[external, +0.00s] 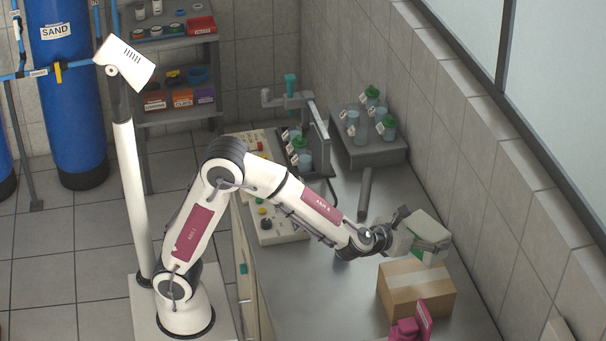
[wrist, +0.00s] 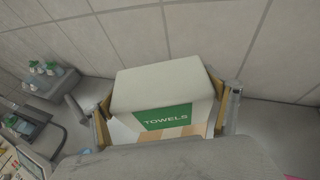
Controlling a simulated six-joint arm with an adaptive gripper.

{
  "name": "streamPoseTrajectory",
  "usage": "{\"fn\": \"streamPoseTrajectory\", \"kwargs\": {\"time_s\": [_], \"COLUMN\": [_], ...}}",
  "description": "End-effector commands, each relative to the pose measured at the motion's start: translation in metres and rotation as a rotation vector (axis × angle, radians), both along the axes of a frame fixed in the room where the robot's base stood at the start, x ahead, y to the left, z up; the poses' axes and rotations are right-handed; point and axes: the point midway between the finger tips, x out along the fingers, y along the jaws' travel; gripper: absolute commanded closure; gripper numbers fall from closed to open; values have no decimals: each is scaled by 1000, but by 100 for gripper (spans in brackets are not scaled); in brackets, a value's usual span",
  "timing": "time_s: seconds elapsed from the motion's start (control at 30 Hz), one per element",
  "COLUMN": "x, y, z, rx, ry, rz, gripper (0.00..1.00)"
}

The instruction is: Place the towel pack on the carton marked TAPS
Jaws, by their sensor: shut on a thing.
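The towel pack (external: 427,230) is a pale block with a green band. In the wrist view the pack (wrist: 160,88) shows the word TOWELS on a green label and sits between my two fingers. My gripper (external: 420,243) is shut on it. A brown cardboard carton (external: 410,292) with a pale tape strip stands on the bench just below the pack in the external view. No TAPS marking shows on its visible faces. Part of the carton shows under the pack in the wrist view. I cannot tell whether pack and carton touch.
A pink item (external: 408,330) stands in front of the carton. A grey rack (external: 370,152) with green-capped bottles stands at the back of the bench. The tiled wall (external: 500,190) runs close along the right. The bench (external: 325,270) is clear left of the carton.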

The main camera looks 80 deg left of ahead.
Motion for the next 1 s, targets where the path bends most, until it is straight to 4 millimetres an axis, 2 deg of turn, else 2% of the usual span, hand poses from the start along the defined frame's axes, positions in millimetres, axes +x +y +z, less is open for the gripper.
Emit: {"fn": "streamPoseTrajectory", "kwargs": {"time_s": [0.27,0.7,1.0], "x": [0,0,0], "y": [0,0,0], "z": [-5,-55,-62], "rx": [1,1,0], "ry": [1,2,-1], "rz": [1,-1,0], "gripper": [39,39,39]}}
